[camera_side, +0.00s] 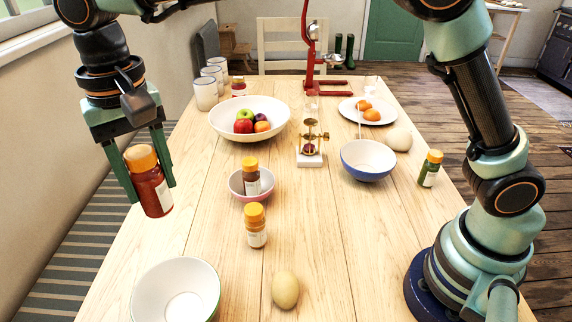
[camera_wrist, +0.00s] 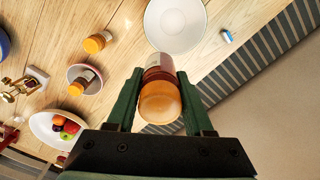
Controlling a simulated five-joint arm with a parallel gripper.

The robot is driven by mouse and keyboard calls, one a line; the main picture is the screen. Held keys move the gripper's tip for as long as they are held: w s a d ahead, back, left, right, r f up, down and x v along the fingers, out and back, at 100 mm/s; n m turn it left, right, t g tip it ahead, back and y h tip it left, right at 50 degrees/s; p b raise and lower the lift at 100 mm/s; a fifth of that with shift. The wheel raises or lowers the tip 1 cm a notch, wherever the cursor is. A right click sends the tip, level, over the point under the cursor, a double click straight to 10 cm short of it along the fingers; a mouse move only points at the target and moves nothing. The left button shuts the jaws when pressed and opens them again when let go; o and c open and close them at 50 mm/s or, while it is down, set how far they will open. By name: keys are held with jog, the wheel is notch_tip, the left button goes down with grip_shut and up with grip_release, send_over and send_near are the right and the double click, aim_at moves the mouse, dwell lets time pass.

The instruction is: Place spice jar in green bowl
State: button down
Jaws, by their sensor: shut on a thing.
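My gripper (camera_side: 153,190) is shut on a spice jar (camera_side: 153,192) with an orange lid, a red-brown body and a pale label. It holds the jar slightly tilted, up in the air near the table's left side. The jar also shows between the fingers in the wrist view (camera_wrist: 160,100). The green bowl (camera_side: 215,285), white inside with a green rim, sits empty at the front left of the table. In the side view it is below the jar and a little to its right. The bowl also shows beyond the jar in the wrist view (camera_wrist: 175,20).
An orange-lidded jar (camera_side: 256,228) stands mid-table; another (camera_side: 251,178) is in a pink bowl (camera_side: 236,190). An egg (camera_side: 285,290) lies right of the green bowl. Further back are a fruit bowl (camera_side: 225,122), a brass instrument (camera_side: 310,140), a blue bowl (camera_side: 368,170) and a green-labelled jar (camera_side: 430,168).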

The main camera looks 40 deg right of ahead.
jog(key=s+a+n, duration=0.2)
jog(key=s+a, duration=0.2)
send_over(184, 310)
jog(key=shift+f, duration=9.95)
jog(key=shift+f, duration=0.1)
jog(key=shift+c, duration=1.4)
grip_release()
